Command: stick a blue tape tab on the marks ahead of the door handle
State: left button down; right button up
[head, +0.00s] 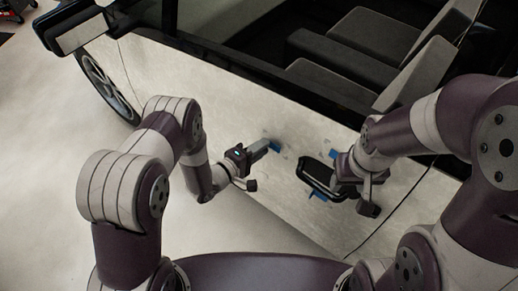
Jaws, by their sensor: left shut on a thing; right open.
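The car door (225,115) is pale and slants across the middle of the head view. The dark door handle (312,176) is on it, right of centre. My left gripper (266,146) is left of the handle, shut on a blue tape tab (275,147) at its fingertips, at or very close to the door; contact cannot be told. Small faint marks (287,155) show on the door around this tab. My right gripper (345,172) is open beside the handle's right end and partly hides it. Whether its fingers touch the handle is unclear.
Other blue tabs show above the handle (334,154) and below it (318,197). The open window with seats (345,60) inside lies above the door. A mirror (80,32) and front wheel (105,85) are at the left. Pale floor (40,150) is clear at the left.

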pick_arm(q)
jog(key=shift+w+d, duration=0.25)
jog(key=shift+w, duration=0.15)
dwell(0.9)
jog(key=c, duration=0.9)
grip_release()
jog(key=b+v, duration=0.1)
jog(key=v, duration=1.1)
jog(key=shift+s+a, duration=0.2)
jog(key=shift+a, duration=0.05)
